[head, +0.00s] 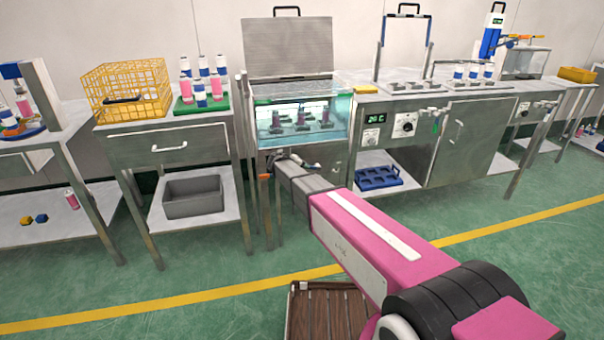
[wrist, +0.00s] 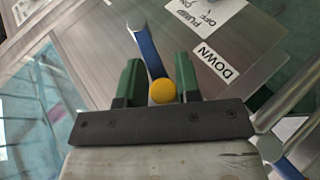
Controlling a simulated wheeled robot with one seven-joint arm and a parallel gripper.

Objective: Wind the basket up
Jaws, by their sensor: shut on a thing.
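The water tank (head: 258,118) stands in the middle of the head view with its lid (head: 288,48) raised. Several pink-and-dark cans (head: 303,116) show through its clear front, low in the water; the basket around them is hard to make out. In the wrist view a yellow ball knob (wrist: 162,92) sits between the green fingers of my gripper (wrist: 158,65), which is shut on it. A blue crank arm (wrist: 148,48) runs from the knob up to a grey hub. In the head view my gripper (head: 279,158) is small, at the tank's front below the glass.
A yellow wire basket (head: 125,85) and a green tray (head: 203,104) of cans stand left. A bench with a 20 C display (head: 374,119) stands right. A wooden pallet (head: 328,310) lies on the floor.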

